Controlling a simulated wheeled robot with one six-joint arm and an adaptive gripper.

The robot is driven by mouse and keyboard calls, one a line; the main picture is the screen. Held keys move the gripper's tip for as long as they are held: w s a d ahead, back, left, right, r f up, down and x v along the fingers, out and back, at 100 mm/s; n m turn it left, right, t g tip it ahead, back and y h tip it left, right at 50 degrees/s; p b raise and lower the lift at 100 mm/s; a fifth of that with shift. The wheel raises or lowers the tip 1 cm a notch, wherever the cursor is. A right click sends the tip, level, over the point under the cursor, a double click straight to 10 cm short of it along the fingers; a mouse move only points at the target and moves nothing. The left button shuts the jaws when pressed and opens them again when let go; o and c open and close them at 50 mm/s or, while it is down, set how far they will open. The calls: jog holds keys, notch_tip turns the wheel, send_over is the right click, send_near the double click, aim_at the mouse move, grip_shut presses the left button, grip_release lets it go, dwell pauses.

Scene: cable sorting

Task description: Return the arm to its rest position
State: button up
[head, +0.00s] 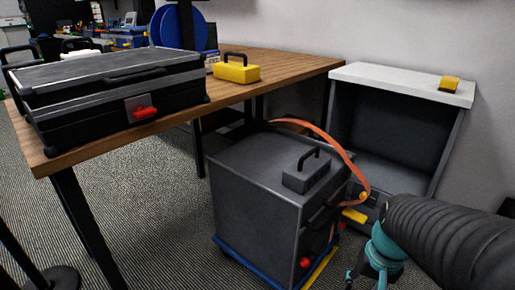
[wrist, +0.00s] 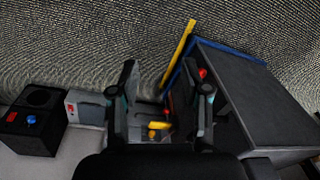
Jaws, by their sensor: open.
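My gripper (wrist: 162,82) is open in the wrist view, with its two dark fingers spread apart and nothing held between them. A small yellow piece (wrist: 158,126) shows in the gap beyond the fingers; I cannot tell how far off it is. In the head view my arm comes in at the lower right, and the teal end by my gripper (head: 376,272) is partly cut off by the bottom edge. An orange cable (head: 338,150) arches over the back of a dark grey cabinet (head: 255,205) and hangs down its right side, near a yellow piece (head: 354,215).
The cabinet stands on a blue base (head: 238,266) close beside my arm. A wooden table (head: 290,68) holds a black case (head: 110,95) and a yellow block with a handle (head: 237,68). A white-topped open shelf unit (head: 400,80) stands by the wall.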

jog(key=s+a+r+n+t+p, duration=0.1)
jog(key=a+r+n+t, duration=0.1)
jog(key=r, duration=0.5)
jog(key=s+a+r+n+t+p, duration=0.2)
jog(key=a+r, duration=0.2)
jog(key=r, duration=0.3)
jog(key=shift+a+t+h+p, duration=0.25)
jog(key=shift+t+h+p, duration=0.05)
